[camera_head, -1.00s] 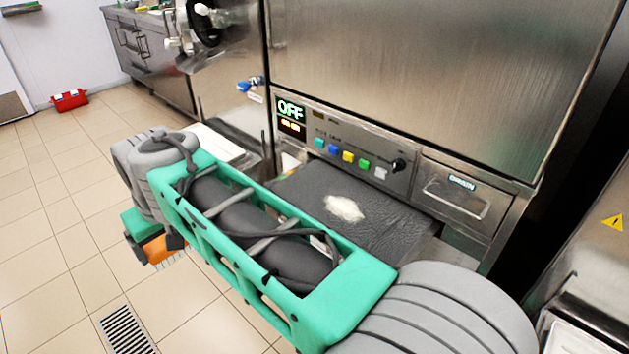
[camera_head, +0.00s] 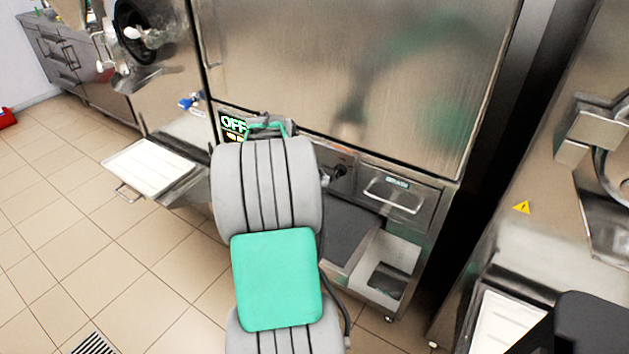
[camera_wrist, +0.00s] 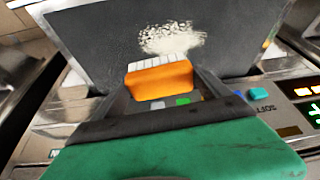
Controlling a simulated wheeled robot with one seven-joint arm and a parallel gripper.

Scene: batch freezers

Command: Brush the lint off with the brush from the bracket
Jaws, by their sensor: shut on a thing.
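My gripper (camera_wrist: 161,88) is shut on an orange brush (camera_wrist: 160,80) with white bristles. The pale, crumbly lint (camera_wrist: 172,39) lies as one patch on a dark grey panel (camera_wrist: 95,45). In the wrist view the bristles point toward the lint and overlap its near edge; I cannot tell whether they touch it. In the head view part of the dark panel (camera_head: 350,243) shows low on the machine's front. There my own arm hides the brush and the lint. The bracket cannot be made out.
The machine's display (camera_head: 233,123) reads OFF. A drawer (camera_head: 400,196) with a handle is right of my arm, above an open metal bin (camera_head: 388,277). A white tray (camera_head: 150,168) juts out at the left.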

